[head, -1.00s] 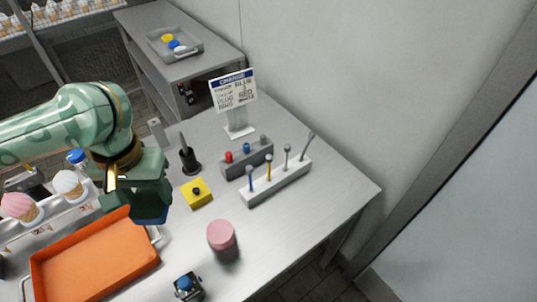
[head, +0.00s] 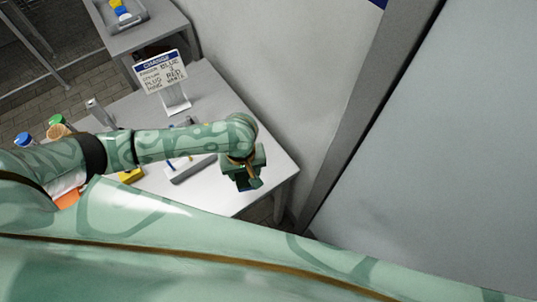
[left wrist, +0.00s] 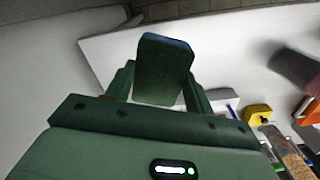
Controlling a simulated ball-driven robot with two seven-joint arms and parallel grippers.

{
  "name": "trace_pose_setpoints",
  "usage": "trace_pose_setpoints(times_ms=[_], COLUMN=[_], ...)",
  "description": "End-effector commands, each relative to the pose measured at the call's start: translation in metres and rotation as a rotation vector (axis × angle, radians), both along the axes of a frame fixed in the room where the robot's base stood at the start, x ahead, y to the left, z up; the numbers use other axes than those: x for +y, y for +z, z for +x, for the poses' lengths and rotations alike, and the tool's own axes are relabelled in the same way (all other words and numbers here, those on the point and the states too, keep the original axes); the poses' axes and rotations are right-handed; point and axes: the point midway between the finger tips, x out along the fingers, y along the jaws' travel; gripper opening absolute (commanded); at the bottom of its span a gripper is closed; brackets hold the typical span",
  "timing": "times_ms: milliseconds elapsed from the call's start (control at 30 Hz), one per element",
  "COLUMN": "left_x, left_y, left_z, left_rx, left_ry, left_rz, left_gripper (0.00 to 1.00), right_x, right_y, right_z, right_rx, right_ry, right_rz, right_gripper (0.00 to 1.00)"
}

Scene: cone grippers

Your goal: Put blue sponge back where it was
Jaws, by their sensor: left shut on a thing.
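My left gripper (head: 243,178) is over the right end of the metal table (head: 225,202), its arm reaching across from the left. In the left wrist view it is shut on the blue sponge (left wrist: 163,70), which shows a dark green face and a thin blue edge. The sponge stands out between the fingers (left wrist: 160,92). In the head view the sponge is mostly hidden by the gripper. I cannot tell whether it touches the table. My right gripper is not in view.
A lettered sign (head: 161,75) stands at the table's back. A pale tool rack (head: 190,172), partly covered by my arm, and a yellow block (head: 131,176) are left of the gripper. A wall and a dark door frame (head: 350,130) stand to the right.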

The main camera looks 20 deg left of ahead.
Motion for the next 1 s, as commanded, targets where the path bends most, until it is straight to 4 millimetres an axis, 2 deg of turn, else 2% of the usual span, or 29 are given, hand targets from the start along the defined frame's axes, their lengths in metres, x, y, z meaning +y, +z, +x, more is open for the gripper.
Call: trace_pose_setpoints(times_ms=[300, 400, 500, 733, 900, 1000], left_x=[-0.021, -0.025, -0.027, -0.030, -0.029, -0.029], left_y=[-0.051, -0.074, -0.087, -0.099, -0.127, -0.129], left_z=[0.086, 0.102, 0.114, 0.127, 0.127, 0.127], left_rx=[-0.001, 0.001, 0.000, -0.001, 0.000, -0.002], left_ry=[0.003, 0.001, 0.001, 0.000, -0.001, -0.001], left_rz=[0.000, 0.000, -0.001, -0.002, 0.001, 0.000], left_gripper=[0.35, 0.35, 0.35, 0.35, 0.35, 0.35], right_x=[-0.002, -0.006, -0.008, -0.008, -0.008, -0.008], right_y=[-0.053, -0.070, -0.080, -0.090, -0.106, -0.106], right_z=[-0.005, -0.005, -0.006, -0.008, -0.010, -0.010], right_rx=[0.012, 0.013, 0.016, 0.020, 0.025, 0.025], right_ry=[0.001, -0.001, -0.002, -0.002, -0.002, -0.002], right_rz=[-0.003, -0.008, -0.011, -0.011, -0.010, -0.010], right_gripper=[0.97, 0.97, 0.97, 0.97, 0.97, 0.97])
